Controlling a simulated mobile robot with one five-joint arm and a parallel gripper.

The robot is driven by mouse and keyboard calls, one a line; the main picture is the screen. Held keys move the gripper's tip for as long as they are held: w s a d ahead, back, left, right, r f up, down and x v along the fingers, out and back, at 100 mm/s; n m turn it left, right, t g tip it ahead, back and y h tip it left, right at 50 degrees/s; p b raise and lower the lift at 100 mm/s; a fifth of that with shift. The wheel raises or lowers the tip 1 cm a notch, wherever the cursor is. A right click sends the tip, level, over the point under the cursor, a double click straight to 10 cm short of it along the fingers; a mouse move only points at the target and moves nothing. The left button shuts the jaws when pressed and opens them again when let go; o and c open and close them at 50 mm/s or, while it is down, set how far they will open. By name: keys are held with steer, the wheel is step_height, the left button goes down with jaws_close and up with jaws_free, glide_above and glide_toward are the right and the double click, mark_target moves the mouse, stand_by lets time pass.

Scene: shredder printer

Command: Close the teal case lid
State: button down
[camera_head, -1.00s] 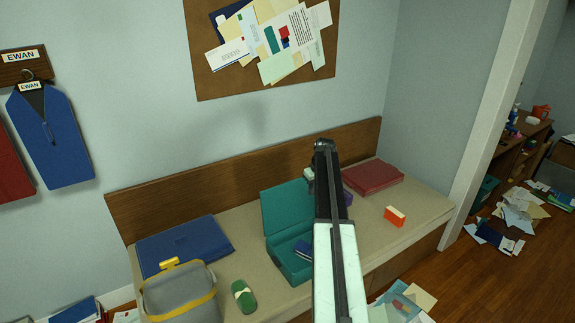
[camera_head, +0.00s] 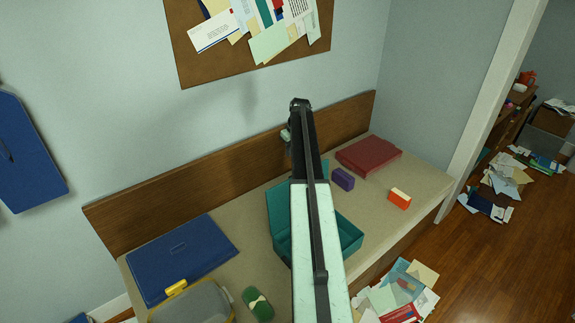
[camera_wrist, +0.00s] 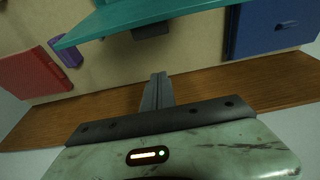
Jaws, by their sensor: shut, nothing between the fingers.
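The teal case stands open on the beige bench in the head view, its lid (camera_head: 281,203) raised at the back and its box part (camera_head: 345,238) facing the front. My arm crosses in front and hides the middle of the case. In the wrist view the teal lid (camera_wrist: 170,22) spans the top of the picture. My gripper (camera_wrist: 158,76) is shut and empty, its tips pointing toward the lid with a gap between them in the picture. In the head view my arm hides the fingertips. I cannot tell whether anything touches the lid.
A wooden backboard (camera_head: 225,167) runs behind the bench. A blue case (camera_head: 180,260) lies left, a red case (camera_head: 368,156) right. A purple block (camera_head: 343,180), an orange block (camera_head: 399,199) and a green item (camera_head: 258,305) lie nearby. Papers (camera_head: 400,290) litter the floor.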

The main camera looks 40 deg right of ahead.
steer(key=b+x, duration=1.1)
steer(key=s+p, duration=0.1)
steer(key=s, duration=0.1)
steer(key=s+r, duration=0.1)
steer(key=s, duration=0.1)
steer(key=shift+s+a+r+p, duration=0.1)
steer(key=shift+s+r+p, duration=0.15)
steer(key=shift+p, duration=0.1)
